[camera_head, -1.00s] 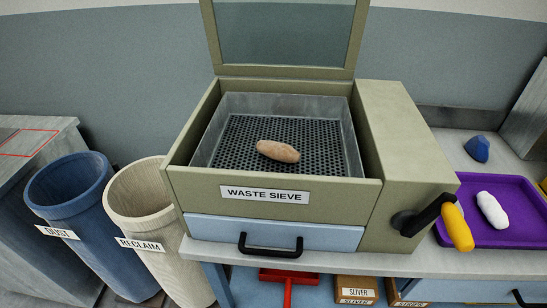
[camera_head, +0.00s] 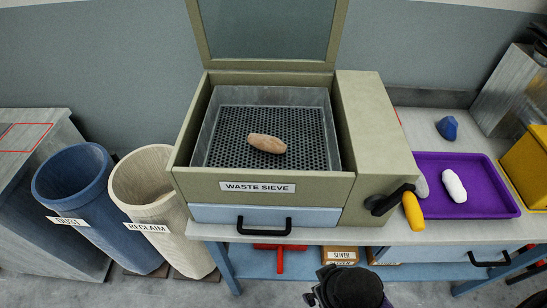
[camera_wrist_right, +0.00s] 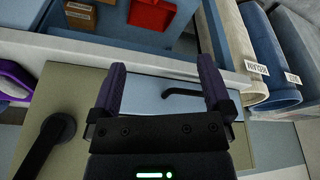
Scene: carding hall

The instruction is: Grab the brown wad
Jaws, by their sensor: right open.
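The brown wad (camera_head: 268,144) is a small rounded lump lying on the perforated mesh inside the open waste sieve (camera_head: 258,200) in the head view. Nothing touches it. My right gripper (camera_wrist_right: 162,80) is open and empty in the right wrist view, its two dark purple fingers spread in front of the sieve's blue drawer and black handle. The wad does not show in that view. Part of my right arm shows at the bottom edge of the head view, in front of the bench and apart from the wad. My left gripper is not in view.
The sieve's lid (camera_head: 268,35) stands raised behind it. A crank with a yellow grip (camera_head: 413,211) sticks out at its right. A purple tray (camera_head: 490,202) holds a white wad (camera_head: 454,186). A blue lump (camera_head: 447,128) lies behind. Dust (camera_head: 72,180) and reclaim (camera_head: 150,190) bins stand left.

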